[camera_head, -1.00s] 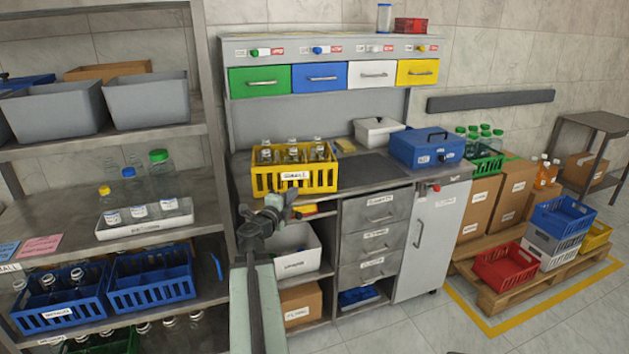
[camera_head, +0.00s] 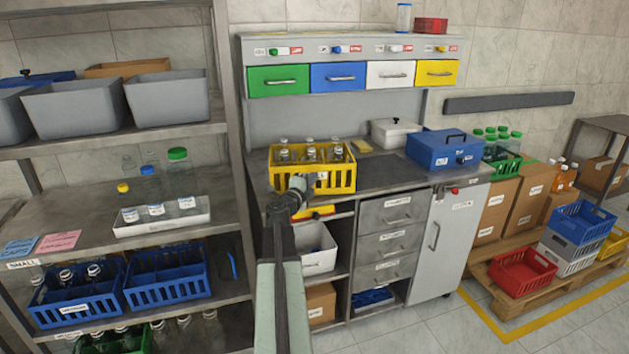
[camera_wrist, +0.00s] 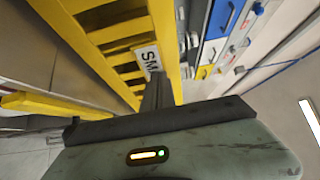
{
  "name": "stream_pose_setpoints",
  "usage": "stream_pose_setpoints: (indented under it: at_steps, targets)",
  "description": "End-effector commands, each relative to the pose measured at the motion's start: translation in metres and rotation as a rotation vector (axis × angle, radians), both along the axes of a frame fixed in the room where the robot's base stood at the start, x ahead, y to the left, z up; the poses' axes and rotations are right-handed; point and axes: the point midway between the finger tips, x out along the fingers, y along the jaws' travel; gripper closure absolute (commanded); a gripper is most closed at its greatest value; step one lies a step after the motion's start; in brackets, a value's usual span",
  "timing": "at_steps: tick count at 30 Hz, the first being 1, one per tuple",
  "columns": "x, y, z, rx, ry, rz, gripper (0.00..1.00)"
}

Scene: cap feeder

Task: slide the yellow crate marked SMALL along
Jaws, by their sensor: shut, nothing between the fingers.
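The yellow crate (camera_head: 337,181) stands upright at the left front of the workbench top and holds several clear bottles. In the wrist view the yellow crate (camera_wrist: 163,38) fills the upper left, with its white label (camera_wrist: 149,60) partly hidden; "SM" can be read. My gripper (camera_head: 298,183) is in front of the crate's front wall and covers part of the label. In the wrist view my gripper (camera_wrist: 156,88) is shut and empty, its fingers pointing at the crate wall by the label. I cannot tell whether they touch it.
Bare top lies right of the crate. A shelf rack (camera_head: 230,120) stands close on the left.

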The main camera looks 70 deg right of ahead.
Motion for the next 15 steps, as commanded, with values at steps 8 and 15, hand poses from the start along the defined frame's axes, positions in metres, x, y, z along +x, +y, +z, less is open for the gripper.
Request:
stream_pose_setpoints:
  at_steps: [8,15]
  targets:
    - [0.003,-0.022,0.0,0.0,0.0,-0.008,1.0]
    - [0.049,-0.077,0.0,0.0,0.0,-0.005,1.0]
